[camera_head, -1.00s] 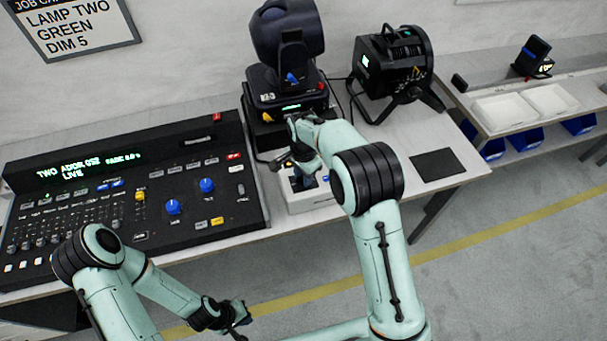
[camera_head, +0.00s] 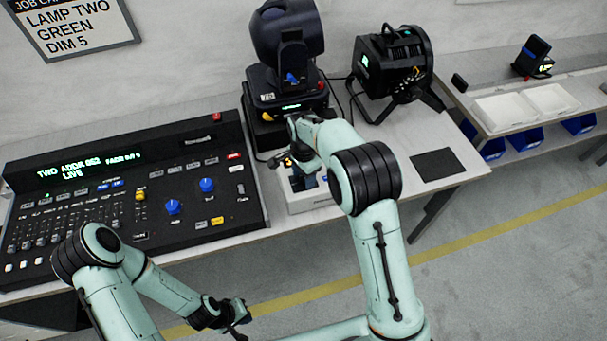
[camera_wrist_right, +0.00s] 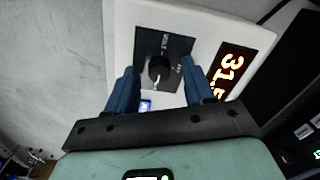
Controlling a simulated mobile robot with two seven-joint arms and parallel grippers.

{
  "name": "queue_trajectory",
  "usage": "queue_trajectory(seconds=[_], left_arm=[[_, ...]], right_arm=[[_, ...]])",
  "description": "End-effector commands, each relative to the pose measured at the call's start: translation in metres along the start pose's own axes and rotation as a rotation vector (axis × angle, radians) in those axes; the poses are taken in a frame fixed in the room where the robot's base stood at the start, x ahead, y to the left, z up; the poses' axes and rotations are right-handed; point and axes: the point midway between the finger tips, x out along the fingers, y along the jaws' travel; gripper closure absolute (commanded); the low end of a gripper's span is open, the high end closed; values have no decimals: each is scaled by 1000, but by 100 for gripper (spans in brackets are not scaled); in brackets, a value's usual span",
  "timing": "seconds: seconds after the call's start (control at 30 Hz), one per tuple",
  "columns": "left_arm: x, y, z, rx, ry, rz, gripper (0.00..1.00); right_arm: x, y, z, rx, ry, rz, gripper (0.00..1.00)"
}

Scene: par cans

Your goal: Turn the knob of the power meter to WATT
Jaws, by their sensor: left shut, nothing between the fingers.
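The power meter (camera_head: 312,203) is a white box on the table beside the console, mostly hidden by my right arm in the head view. In the right wrist view, its white face (camera_wrist_right: 205,22) has a dark panel (camera_wrist_right: 178,45) with a black knob (camera_wrist_right: 158,70) and a lit orange display (camera_wrist_right: 231,72) starting "31". VOLT is printed above the knob; its setting is too small to read surely. My right gripper (camera_wrist_right: 160,68) is open, its blue fingers on either side of the knob with gaps visible; contact cannot be told. My left gripper (camera_head: 241,316) is shut and empty, in front of the table.
The lighting console (camera_head: 120,190) stands left of the meter. A moving-head lamp (camera_head: 287,75) stands behind it, and a black par can (camera_head: 393,65) to the right. A dark mat (camera_head: 437,163) lies at the table's right end. White trays (camera_head: 505,112) sit on another bench.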

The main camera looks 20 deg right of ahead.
Motion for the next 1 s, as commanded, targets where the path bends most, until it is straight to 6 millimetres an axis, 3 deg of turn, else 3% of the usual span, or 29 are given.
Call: queue_trajectory(seconds=[0.27,0.37,0.7,1.0], left_arm=[[0,0,0,0,1,0,100],[-1,1,-1,1,2,1,100],[-7,5,-8,3,10,3,100],[-7,5,-8,3,10,3,100]], right_arm=[[-7,0,0,-1,-1,0,47],[-21,-1,0,-2,0,-3,47],[-97,-2,0,-1,0,-6,47],[-132,0,0,-1,0,0,47]])
